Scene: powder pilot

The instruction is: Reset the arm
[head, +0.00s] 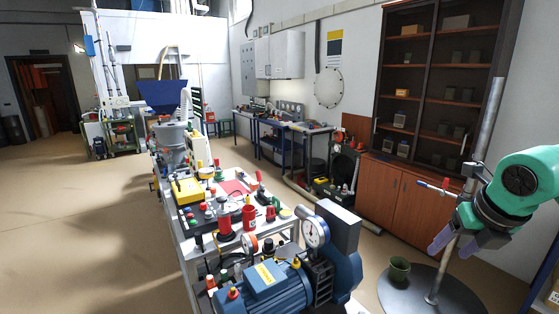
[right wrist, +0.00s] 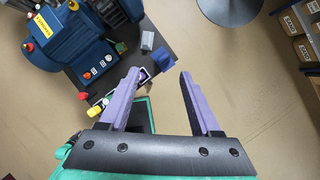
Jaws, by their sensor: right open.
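My right arm (head: 525,185), green with a black wrist, comes in from the right edge of the head view. Its right gripper (head: 454,246) has purple fingers that point down near the metal pole at the right. In the right wrist view the same gripper (right wrist: 160,76) is open, its two purple fingers apart with bare floor between the tips. It holds nothing. The left finger looks close to a dark bench edge in that view; I cannot tell whether they touch. My left arm and gripper are not in view.
A metal pole (head: 460,210) with a red-handled valve stands on a round dark base (head: 390,290) near my right gripper. Floor at left is free.

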